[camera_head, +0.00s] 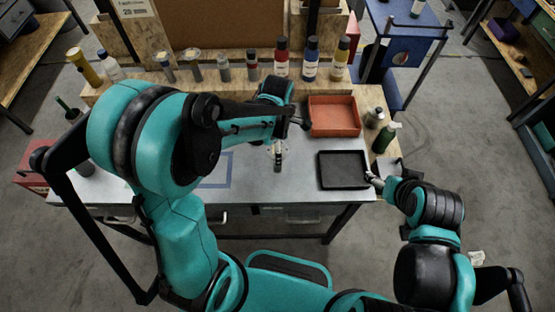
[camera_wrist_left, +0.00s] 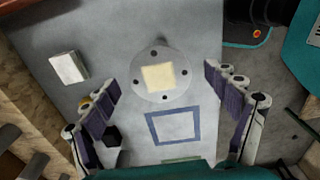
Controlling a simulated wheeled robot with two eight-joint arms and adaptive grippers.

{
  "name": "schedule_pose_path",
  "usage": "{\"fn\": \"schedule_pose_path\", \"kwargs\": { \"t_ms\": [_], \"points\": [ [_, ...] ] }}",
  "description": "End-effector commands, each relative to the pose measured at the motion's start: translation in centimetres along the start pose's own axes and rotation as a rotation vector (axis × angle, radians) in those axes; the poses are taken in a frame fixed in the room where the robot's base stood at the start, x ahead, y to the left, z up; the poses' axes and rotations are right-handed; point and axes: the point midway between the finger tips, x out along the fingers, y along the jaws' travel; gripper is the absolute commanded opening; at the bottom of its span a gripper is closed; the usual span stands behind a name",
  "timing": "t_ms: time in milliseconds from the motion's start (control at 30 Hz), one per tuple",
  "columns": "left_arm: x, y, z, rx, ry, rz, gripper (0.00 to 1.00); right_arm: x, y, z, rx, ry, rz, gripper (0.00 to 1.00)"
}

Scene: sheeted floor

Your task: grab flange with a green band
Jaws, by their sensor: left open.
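In the left wrist view the flange (camera_wrist_left: 143,92) shows as a translucent disc with several dark holes and a cream square in the middle. I cannot make out a green band on it. My left gripper (camera_wrist_left: 162,80) is open, its fingers apart on either side of the disc, not visibly touching it. My right gripper (camera_head: 373,179) is beside the black tray's right edge; its jaws are too small to read.
A black tray (camera_head: 343,183) and an orange bin (camera_head: 334,131) are on the table's right side. Several bottles, including a red one (camera_head: 281,66), line the back shelf. A blue square outline (camera_wrist_left: 150,128) marks the table. A white block (camera_wrist_left: 68,67) lies near the disc.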

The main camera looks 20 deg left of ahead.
Motion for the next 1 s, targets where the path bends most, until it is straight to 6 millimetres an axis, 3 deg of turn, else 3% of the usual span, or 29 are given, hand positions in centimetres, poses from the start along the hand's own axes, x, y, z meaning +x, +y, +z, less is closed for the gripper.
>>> {"fn": "schedule_pose_path", "kwargs": {
  "t_ms": [133, 400, 733, 1000],
  "points": [
    [1.9, 0.0, 0.0, 0.0, 0.0, 0.001, 0.87, 0.5, 0.0, 0.4, 0.0, 0.0, 0.0, 0.78],
    [2.1, 0.0, 0.0, 0.001, 0.0, 0.001, 0.87, 0.5, 0.0, 0.3, 0.0, 0.0, 0.0, 0.78],
    [2.1, 0.0, 0.0, 0.002, 0.0, 0.0, 0.0, 0.5, 0.0, 0.3, 0.0, 0.0, 0.0, 0.78],
    [2.2, -0.1, 0.0, 0.002, 0.0, 0.0, 0.0, 0.5, 0.0, 0.3, 0.0, 0.0, 0.0, 0.78]
  ]
}}
